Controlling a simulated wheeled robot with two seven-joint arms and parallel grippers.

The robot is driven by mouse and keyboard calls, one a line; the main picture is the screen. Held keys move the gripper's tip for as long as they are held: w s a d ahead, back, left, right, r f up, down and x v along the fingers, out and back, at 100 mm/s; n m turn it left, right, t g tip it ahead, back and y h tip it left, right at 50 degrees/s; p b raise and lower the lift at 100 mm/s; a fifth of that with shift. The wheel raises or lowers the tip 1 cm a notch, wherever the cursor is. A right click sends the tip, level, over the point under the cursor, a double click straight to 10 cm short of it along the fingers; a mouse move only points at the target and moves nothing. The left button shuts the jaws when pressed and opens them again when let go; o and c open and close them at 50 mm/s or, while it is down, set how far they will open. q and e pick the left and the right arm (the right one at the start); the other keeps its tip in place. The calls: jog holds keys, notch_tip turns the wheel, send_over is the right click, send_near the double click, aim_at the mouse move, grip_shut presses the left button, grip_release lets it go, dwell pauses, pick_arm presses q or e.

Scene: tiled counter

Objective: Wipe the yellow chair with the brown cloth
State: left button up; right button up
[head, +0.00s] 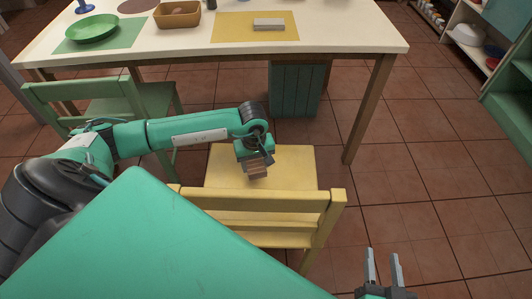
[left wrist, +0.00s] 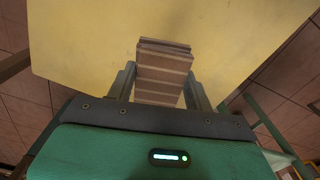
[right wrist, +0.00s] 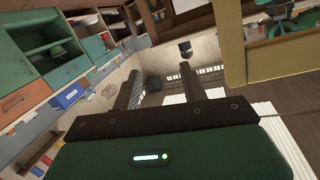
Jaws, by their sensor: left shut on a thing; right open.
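The yellow chair (head: 290,165) stands in front of the table, its seat facing the table and its backrest nearer to me. My left gripper (head: 256,165) is over the seat, shut on the brown striped cloth (head: 257,168). In the left wrist view the folded cloth (left wrist: 163,72) sits between the two fingers above the yellow seat (left wrist: 90,45). I cannot tell whether the cloth touches the seat. My right gripper (head: 384,270) is open and empty, to the right of the chair; its fingers also show in the right wrist view (right wrist: 160,85).
The cream table (head: 340,35) holds a green plate (head: 92,28), a brown tray (head: 178,20) and a grey block on a yellow mat (head: 230,28). A green chair (head: 130,100) stands at left, a green bin (head: 296,90) under the table. Tiled floor at right is clear.

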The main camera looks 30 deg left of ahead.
pick_arm(q)
jog(key=shift+r, duration=0.3)
jog(key=shift+r+p, duration=0.55)
jog(key=shift+r, duration=0.55)
pick_arm(e)
jog(key=shift+s+d+f+g+h, duration=0.25)
jog(key=shift+s+f+g, duration=0.35)
jog(key=shift+s+f, duration=0.15)
jog(key=shift+s+d+f+g+h, duration=0.15)
jog(key=shift+s+d+f+g, duration=0.1)
jog(key=shift+s+f+g, duration=0.4)
